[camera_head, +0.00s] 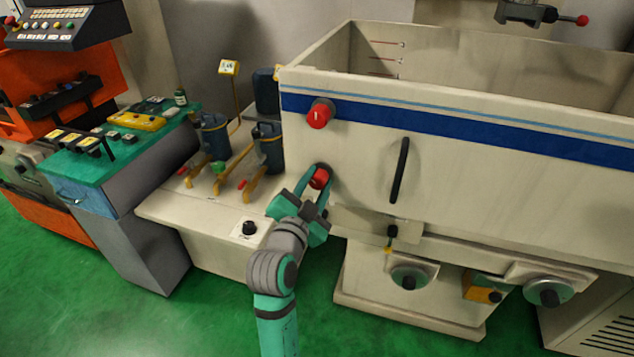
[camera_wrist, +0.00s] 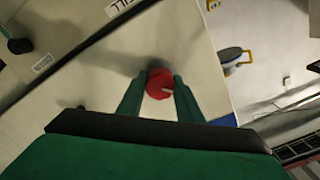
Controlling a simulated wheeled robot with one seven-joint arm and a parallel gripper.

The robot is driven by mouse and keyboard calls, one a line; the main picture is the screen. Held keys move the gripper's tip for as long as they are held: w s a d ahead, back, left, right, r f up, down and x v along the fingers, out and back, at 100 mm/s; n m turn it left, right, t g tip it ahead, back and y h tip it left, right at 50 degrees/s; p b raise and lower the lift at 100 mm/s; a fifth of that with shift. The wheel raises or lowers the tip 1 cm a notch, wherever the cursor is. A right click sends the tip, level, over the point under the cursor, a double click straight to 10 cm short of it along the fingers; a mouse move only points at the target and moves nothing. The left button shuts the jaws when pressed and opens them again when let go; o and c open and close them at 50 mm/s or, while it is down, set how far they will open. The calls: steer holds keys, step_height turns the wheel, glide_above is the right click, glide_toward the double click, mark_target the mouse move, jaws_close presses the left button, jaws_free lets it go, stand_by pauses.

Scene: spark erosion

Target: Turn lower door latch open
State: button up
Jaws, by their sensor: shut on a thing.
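The lower door latch (camera_head: 320,178) is a red knob low on the left edge of the machine's cream tank front. My gripper (camera_head: 314,186) reaches it from below and is shut on it, with a green finger on either side. In the wrist view the red latch (camera_wrist: 160,84) sits between the two finger ends (camera_wrist: 160,92), with a pale mark on its face. The upper latch (camera_head: 320,114), also red with a pale mark, sits above it on the blue stripe. The tank door (camera_head: 350,150) appears closed, with a black vertical handle (camera_head: 399,170) to the right of the latches.
A cream bench (camera_head: 200,215) with blue-grey filter-like cylinders (camera_head: 215,136) and yellow levers stands left of the tank. A green-topped cart (camera_head: 110,150) is further left. Handwheels (camera_head: 410,277) stick out below the tank at right. Green floor (camera_head: 190,320) is open at front left.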

steer(key=m, duration=0.4)
steer(key=shift+m, duration=2.3)
steer(key=shift+a, duration=0.1)
steer(key=o, duration=1)
steer(key=shift+o, duration=0.2)
steer(key=shift+s, duration=0.1)
steer(key=v, duration=1)
steer(key=shift+s, duration=0.35)
